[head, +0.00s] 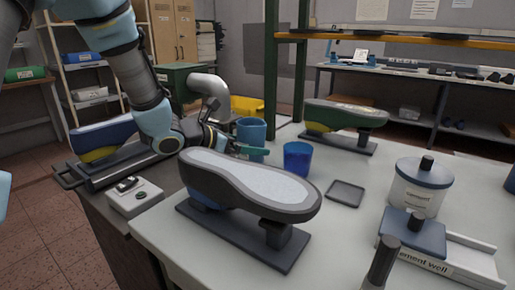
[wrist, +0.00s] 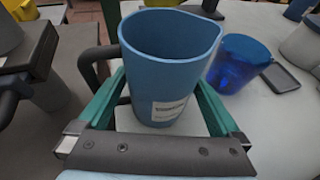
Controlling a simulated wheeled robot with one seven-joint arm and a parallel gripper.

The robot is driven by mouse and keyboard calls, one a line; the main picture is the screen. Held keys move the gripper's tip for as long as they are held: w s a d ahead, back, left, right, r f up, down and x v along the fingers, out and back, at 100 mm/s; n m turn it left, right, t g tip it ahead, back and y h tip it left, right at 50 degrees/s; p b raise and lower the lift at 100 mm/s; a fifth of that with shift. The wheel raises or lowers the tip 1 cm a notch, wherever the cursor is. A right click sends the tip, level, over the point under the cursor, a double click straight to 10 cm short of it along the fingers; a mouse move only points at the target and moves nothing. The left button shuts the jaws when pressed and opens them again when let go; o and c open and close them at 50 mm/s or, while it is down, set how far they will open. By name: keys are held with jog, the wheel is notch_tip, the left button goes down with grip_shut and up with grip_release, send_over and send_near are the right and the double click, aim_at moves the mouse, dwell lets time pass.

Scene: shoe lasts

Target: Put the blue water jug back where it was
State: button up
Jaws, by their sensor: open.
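The light blue water jug (head: 251,132) stands upright on the pale bench, behind the nearest shoe last, in the head view. In the wrist view the jug (wrist: 172,60) has a white label and a spout at its upper right. A dark loop at its left looks like a handle. My gripper (head: 246,149) is at the jug; its green fingers (wrist: 165,92) are apart, one on each side of the jug's body. I cannot tell whether either finger touches it. An empty-looking dark square mat or shallow tray (head: 345,193) lies to the right.
A dark blue translucent cup (head: 297,159) stands close to the jug's right; it also shows in the wrist view (wrist: 238,64). Shoe lasts stand in front (head: 250,185), at the left (head: 103,140) and behind (head: 345,117). A lidded white container (head: 420,187) stands at the right.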

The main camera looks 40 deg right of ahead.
jog(key=shift+v, duration=2.15)
